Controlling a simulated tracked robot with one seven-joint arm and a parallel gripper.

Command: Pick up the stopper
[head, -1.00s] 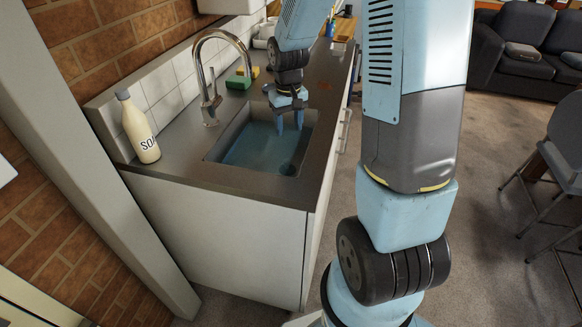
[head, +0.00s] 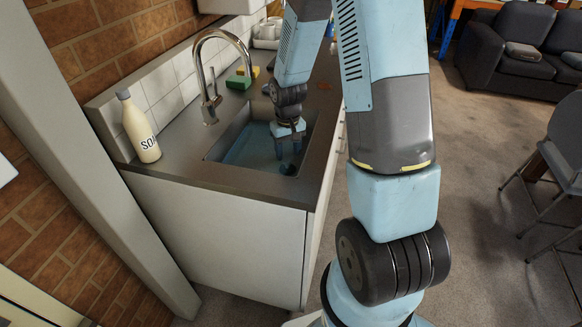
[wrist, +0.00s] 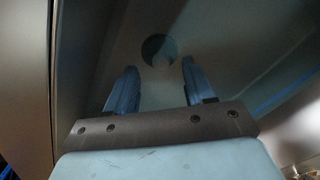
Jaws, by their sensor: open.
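The sink (head: 222,148) holds bluish water. A small dark round thing, seemingly the stopper (head: 287,169), lies at the near right corner of its floor. In the wrist view the stopper (wrist: 158,48) is a dark disc with a lighter lower part, ahead of and between the fingertips. I cannot tell whether it sits in the drain. My gripper (head: 288,152) points down into the sink, just above the stopper and apart from it as far as I can see. In the wrist view my gripper (wrist: 158,68) is open, with nothing between its two blue fingers.
A curved tap (head: 207,80) stands on the left rim of the sink. A soap bottle (head: 139,128) stands on the counter at left. A green and yellow sponge (head: 239,80) and white crockery (head: 266,34) are behind. The sink walls close in around my gripper.

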